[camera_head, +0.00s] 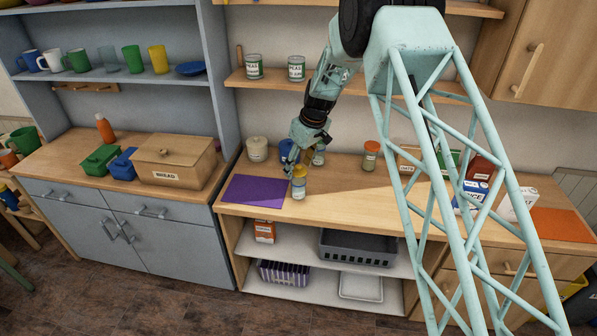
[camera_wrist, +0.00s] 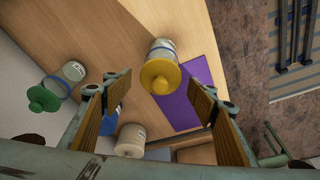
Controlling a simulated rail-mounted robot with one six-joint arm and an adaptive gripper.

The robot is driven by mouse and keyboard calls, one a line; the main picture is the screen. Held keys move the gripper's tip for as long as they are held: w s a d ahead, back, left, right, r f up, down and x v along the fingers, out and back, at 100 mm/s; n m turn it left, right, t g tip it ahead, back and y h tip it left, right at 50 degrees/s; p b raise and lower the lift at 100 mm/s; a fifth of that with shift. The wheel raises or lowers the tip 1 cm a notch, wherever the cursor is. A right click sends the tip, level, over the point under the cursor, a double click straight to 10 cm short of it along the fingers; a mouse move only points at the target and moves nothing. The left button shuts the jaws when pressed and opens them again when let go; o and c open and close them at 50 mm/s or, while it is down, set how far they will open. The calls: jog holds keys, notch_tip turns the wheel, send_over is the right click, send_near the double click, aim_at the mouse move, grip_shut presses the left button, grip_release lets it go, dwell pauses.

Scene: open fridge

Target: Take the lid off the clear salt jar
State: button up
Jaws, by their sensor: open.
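A clear jar (camera_head: 299,189) with a yellow lid (camera_head: 299,171) stands upright near the counter's front edge, beside a purple mat. In the wrist view the yellow lid (camera_wrist: 160,77) faces me and the jar body (camera_wrist: 164,48) shows beyond it, with a blue band. I cannot read its label, so I cannot confirm that it is the salt jar. My gripper (camera_head: 292,164) is open just above and behind this jar. In the wrist view its fingers (camera_wrist: 159,84) stand apart on either side of the lid, with visible gaps. Nothing is held.
A green-lidded jar (camera_wrist: 62,83) stands to the left in the wrist view. A cream canister (camera_head: 257,149) and a blue one stand behind the purple mat (camera_head: 254,191). An orange-lidded jar (camera_head: 371,155) stands further right. The counter in front of it is clear.

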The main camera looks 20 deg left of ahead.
aim_at(299, 165)
dwell(0.4)
jog(key=c, duration=0.8)
jog(key=shift+c, duration=0.2)
jog(key=shift+r, duration=0.2)
jog(key=shift+r, duration=1.7)
jog(key=s+d+r+b, duration=0.1)
jog(key=s+d+b, duration=0.1)
jog(key=s+d, duration=0.7)
jog(key=s, duration=0.3)
jog(key=shift+s+d+r, duration=0.15)
jog(key=shift+s+d, duration=0.15)
jog(key=shift+d, duration=0.05)
